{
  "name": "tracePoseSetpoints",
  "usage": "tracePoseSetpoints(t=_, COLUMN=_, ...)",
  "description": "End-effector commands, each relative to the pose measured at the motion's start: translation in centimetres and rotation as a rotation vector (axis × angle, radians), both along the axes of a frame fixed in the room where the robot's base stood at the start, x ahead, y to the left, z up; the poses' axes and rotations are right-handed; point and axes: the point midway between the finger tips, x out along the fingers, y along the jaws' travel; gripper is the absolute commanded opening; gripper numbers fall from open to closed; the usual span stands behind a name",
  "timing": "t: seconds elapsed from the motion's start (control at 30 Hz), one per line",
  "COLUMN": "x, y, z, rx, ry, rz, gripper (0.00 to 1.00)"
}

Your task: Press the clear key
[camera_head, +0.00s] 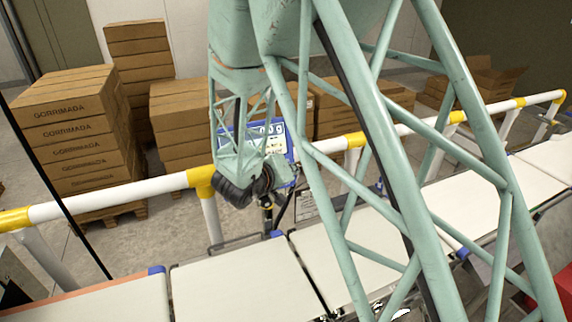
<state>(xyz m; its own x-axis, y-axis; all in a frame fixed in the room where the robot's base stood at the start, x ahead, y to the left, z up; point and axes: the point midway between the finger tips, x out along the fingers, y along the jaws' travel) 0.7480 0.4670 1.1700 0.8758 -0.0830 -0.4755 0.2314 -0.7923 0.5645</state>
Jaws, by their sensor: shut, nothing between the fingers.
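A blue-framed control panel (281,130) with a pale face stands behind the belts, near the yellow-and-white rail. My arm's end covers much of its left and lower part. I cannot make out the clear key among its small markings. My gripper (279,172) is at the end of the dark wrist, in front of the panel's lower part in this view. It is small and partly hidden, and it is shut with nothing held. I cannot tell whether it touches the panel.
Pale conveyor belts (234,289) run across the front. A yellow-and-white guard rail (113,202) runs behind them. Stacks of brown cartons (68,128) stand on the floor beyond the rail. My teal arm frame blocks much of the middle and right.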

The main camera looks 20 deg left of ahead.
Motion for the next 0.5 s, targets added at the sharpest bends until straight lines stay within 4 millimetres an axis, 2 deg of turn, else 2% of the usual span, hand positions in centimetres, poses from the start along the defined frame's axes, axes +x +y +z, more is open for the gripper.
tracePoseSetpoints(t=0.2, x=1.2, y=1.1, z=-0.4, rx=-0.001, ry=0.0, rz=-0.001, gripper=0.0)
tracePoseSetpoints(t=0.5, x=2.0, y=1.8, z=-0.7, rx=0.0, ry=-0.001, rz=-0.001, gripper=0.0)
